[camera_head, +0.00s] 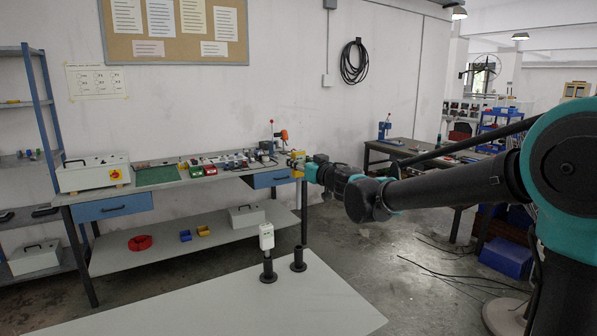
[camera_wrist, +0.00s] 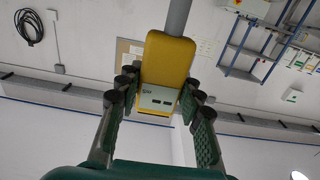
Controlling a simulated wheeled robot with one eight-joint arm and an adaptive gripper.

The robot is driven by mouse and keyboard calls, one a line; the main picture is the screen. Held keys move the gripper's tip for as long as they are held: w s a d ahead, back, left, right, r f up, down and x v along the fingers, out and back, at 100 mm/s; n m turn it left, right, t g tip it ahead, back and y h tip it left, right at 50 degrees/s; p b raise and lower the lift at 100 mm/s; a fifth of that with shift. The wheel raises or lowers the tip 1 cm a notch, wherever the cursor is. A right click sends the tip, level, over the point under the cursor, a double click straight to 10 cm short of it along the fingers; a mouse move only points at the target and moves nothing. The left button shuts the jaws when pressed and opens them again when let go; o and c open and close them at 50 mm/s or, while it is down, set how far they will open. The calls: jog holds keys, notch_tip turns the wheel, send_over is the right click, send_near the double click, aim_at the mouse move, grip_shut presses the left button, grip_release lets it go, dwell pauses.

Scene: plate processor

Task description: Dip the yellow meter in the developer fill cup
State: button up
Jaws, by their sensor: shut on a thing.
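My gripper (camera_wrist: 158,86) is shut on the yellow meter (camera_wrist: 170,58), with a finger on each side of its body. The meter has a pale face with small dark marks, and a grey probe (camera_wrist: 178,14) runs out of the frame at the top. In the head view my gripper (camera_head: 311,171) is small and far off, with the yellow meter (camera_head: 297,159) at its tip, in front of the back bench. I cannot make out a developer fill cup.
A white table (camera_head: 220,308) stands in front. On it, a white meter (camera_head: 266,236) stands upright in a black holder (camera_head: 268,272), beside an empty-looking black holder (camera_head: 298,260). The back bench (camera_head: 225,173) carries a white box (camera_head: 92,173) and several small items.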

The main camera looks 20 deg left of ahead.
jog(key=shift+r, duration=3.55)
jog(key=shift+f, duration=0.1)
